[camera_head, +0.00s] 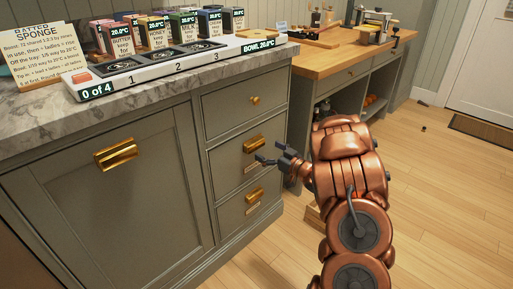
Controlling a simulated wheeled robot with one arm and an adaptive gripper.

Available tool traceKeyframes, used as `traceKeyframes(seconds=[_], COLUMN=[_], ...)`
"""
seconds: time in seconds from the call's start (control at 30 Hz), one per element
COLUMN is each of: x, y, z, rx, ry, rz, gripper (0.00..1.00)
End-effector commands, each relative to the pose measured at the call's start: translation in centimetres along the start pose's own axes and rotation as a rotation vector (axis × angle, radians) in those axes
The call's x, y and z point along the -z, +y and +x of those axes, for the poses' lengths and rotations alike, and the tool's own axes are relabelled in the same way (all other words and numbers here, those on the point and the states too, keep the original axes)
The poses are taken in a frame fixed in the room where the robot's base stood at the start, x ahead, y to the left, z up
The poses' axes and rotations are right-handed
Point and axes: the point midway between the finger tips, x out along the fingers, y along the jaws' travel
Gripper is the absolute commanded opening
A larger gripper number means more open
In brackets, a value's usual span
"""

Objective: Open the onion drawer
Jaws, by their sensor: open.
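A grey-green cabinet has a stack of three drawers on its right side. The top drawer (230,107) has a small brass knob. The middle drawer (225,160) and the bottom drawer (231,213) each have a brass cup handle with a small label below. The labels are too small to read, so I cannot tell which drawer is for onions. All three look shut. My gripper (269,153) is open and empty. It shows in front of the drawers, just right of and below the middle handle (253,144) and above the bottom handle (254,195). Contact is not visible.
A marble counter (150,108) above holds a numbered station (160,64), several labelled cartons and a recipe card (32,55). A large cabinet front with a brass handle (115,154) is left of the drawers. A wooden-topped table (340,57) stands behind. The wooden floor (450,190) at right is mostly clear.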

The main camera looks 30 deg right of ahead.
Motion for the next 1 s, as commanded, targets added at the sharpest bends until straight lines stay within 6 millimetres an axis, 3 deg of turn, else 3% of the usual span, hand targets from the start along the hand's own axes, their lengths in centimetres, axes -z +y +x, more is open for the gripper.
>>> traceKeyframes(seconds=[0.33,0.77,1.0], x=[-0.2,0.0,0.0], y=[-0.1,0.0,0.0], z=[4.8,5.8,5.8], rx=[0.001,0.0,-0.001], ry=[-0.001,-0.001,-0.001], rz=[0.001,0.001,0.001], gripper=[1.0,1.0,0.77])
